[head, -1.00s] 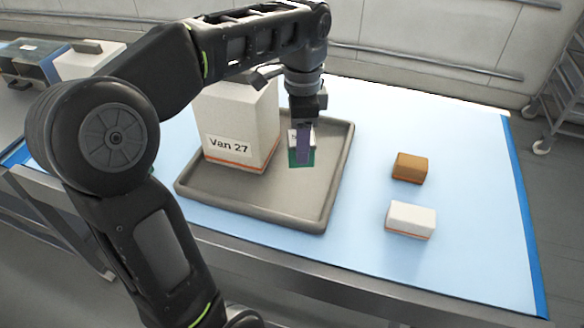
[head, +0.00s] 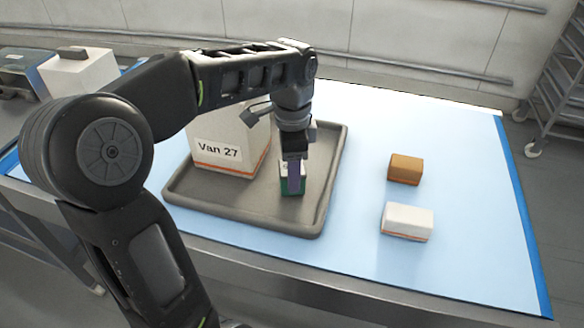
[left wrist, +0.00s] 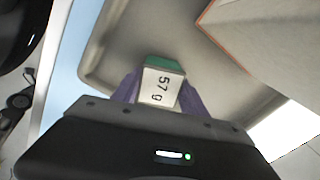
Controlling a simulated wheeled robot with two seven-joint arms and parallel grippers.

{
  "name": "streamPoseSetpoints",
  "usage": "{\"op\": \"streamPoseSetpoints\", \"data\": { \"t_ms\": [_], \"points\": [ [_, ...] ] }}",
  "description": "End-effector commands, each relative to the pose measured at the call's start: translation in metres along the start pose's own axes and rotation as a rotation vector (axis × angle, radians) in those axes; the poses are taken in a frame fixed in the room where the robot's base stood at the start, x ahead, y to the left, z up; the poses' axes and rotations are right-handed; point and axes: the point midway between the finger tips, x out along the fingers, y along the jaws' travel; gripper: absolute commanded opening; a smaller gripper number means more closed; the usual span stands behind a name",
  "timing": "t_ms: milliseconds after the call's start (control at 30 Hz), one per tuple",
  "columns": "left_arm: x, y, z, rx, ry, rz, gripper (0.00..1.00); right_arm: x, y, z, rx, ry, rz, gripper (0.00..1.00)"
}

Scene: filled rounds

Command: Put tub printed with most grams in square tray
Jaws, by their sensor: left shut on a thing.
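My left gripper (head: 292,178) is shut on a small green and white tub (head: 287,187), over the near right part of the square tray (head: 300,228). In the left wrist view the tub (left wrist: 161,88) sits between the purple fingers, and its white face reads "57 g". The tray is grey with a raised rim. I cannot tell whether the tub touches the tray floor. A brown tub (head: 405,169) and a white tub (head: 407,221) with an orange base stand on the blue mat to the right; no print shows on them. My right gripper is not in view.
The blue mat (head: 465,215) is clear around the two tubs. More containers (head: 80,72) stand at the far left.

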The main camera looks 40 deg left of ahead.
Motion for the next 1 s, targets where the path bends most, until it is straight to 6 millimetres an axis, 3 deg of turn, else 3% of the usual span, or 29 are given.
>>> {"op": "streamPoseSetpoints", "data": {
  "t_ms": [300,333,567,833,1000],
  "points": [
    [0.004,0.000,0.000,0.000,0.000,-0.001,0.08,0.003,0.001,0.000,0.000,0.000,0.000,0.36],
    [0.003,0.000,0.000,0.000,0.000,-0.001,0.53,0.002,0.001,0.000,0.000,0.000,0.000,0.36],
    [0.003,0.000,0.000,0.000,0.000,-0.001,0.72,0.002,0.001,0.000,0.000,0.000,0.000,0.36],
    [0.001,0.000,0.000,0.000,0.001,-0.001,0.72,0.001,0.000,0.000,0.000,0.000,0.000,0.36],
    [-0.009,-0.001,0.000,-0.001,0.002,-0.003,0.72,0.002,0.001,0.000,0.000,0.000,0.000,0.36]
  ]
}}
